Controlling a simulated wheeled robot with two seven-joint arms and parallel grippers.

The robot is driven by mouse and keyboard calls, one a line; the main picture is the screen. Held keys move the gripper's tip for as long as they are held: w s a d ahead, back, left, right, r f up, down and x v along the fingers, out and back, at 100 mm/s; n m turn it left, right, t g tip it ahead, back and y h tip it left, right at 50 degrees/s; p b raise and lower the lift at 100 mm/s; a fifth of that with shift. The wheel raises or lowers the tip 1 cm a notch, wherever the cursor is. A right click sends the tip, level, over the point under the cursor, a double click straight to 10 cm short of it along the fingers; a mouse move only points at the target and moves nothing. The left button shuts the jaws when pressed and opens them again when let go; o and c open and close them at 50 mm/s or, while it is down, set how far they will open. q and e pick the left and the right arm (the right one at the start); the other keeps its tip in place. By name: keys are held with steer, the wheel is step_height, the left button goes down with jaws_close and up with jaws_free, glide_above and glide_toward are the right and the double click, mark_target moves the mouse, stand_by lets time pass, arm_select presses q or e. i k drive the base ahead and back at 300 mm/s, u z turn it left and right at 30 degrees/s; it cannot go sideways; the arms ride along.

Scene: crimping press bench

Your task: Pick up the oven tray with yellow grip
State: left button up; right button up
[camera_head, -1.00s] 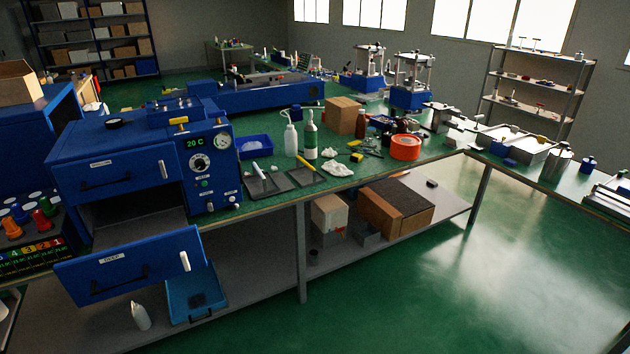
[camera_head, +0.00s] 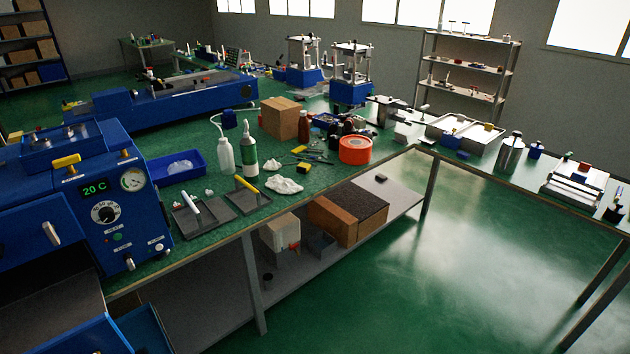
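A flat dark grey oven tray (camera_head: 250,203) with a yellow grip (camera_head: 247,184) lies on the green bench top, right of the blue oven. A similar dark tray (camera_head: 203,221) with a white grip (camera_head: 191,206) lies just left of it, closer to the oven. Neither of my grippers is in view, so nothing shows in or near them.
The blue oven (camera_head: 105,213) stands at the left with its lower drawer (camera_head: 75,335) open, partly cut off. The floor right of the bench is clear.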

mark_target(248, 199)
steer(key=z, duration=0.2)
steer(key=i, duration=1.25)
steer(key=u, duration=0.85)
steer(key=i, duration=0.7)
steer(key=u, duration=0.6)
